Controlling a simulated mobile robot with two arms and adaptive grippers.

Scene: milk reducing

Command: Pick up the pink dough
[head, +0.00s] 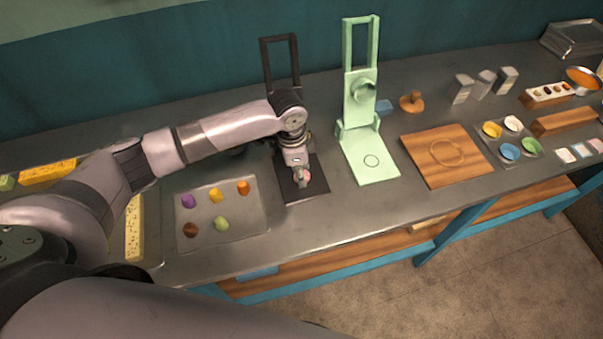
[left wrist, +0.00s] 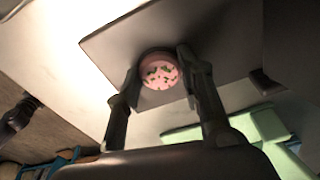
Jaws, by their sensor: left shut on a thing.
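The pink dough (left wrist: 158,75) shows in the left wrist view as a round pink piece with dark and pale green specks. My left gripper (left wrist: 156,88) is shut on it, with one finger on each side. In the head view the left gripper (head: 302,177) is over the black plate of the black stand (head: 290,189), and a small bit of pink dough (head: 305,173) shows at its fingertips. Whether the dough touches the plate is hard to tell. My right gripper is not in view.
A grey tray (head: 245,222) with several coloured dough lumps lies left of the black stand. A pale green press (head: 375,168) stands close on the right. A wooden board (head: 470,172) and a tray of coloured bowls (head: 530,146) are farther right. The counter's front strip is clear.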

